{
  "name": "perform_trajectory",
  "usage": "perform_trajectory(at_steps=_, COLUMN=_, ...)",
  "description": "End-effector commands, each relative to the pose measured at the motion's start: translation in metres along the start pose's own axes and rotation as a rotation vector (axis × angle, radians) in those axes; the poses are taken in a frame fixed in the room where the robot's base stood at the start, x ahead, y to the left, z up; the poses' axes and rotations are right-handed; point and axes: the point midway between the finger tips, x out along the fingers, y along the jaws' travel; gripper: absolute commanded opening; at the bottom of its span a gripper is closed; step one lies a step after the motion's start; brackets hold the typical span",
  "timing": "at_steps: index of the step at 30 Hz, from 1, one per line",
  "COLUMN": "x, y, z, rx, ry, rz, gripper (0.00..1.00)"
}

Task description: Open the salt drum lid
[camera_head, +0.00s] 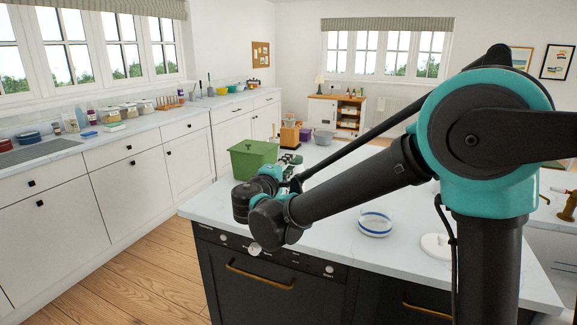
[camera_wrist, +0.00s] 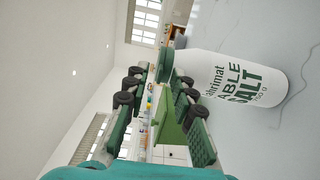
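The salt drum (camera_wrist: 240,80) is white with dark green lettering. It shows in the wrist view at the right, lying sideways in that turned picture. A green piece (camera_wrist: 165,62), which looks like its lid, sits at its top end, near my fingertips. My gripper (camera_wrist: 161,76) is open, with its green-padded fingers spread and nothing clearly held between them. I cannot tell whether a finger touches the lid. In the head view my gripper (camera_head: 291,160) is over the island counter, and the drum is not distinguishable there.
A green bin (camera_head: 253,158) stands on the island counter (camera_head: 330,220) beside my gripper; it also shows in the wrist view (camera_wrist: 170,130). A wooden block (camera_head: 289,134) stands behind it. A blue-striped bowl (camera_head: 375,223) is on the right. The counter front is mostly clear.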

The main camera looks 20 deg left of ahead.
Motion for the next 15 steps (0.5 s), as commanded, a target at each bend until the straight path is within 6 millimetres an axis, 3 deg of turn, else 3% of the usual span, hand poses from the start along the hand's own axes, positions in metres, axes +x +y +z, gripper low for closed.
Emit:
perform_trajectory(at_steps=1, x=-0.0002, y=0.0, z=0.0, rx=0.0, ry=0.0, rz=0.0, gripper=0.21)
perform_trajectory(at_steps=6, x=-0.0003, y=0.0, z=0.0, rx=0.0, ry=0.0, rz=0.0, gripper=0.0)
perform_trajectory(at_steps=15, x=-0.0004, y=0.0002, z=0.0, rx=0.0, ry=0.0, rz=-0.002, gripper=0.0)
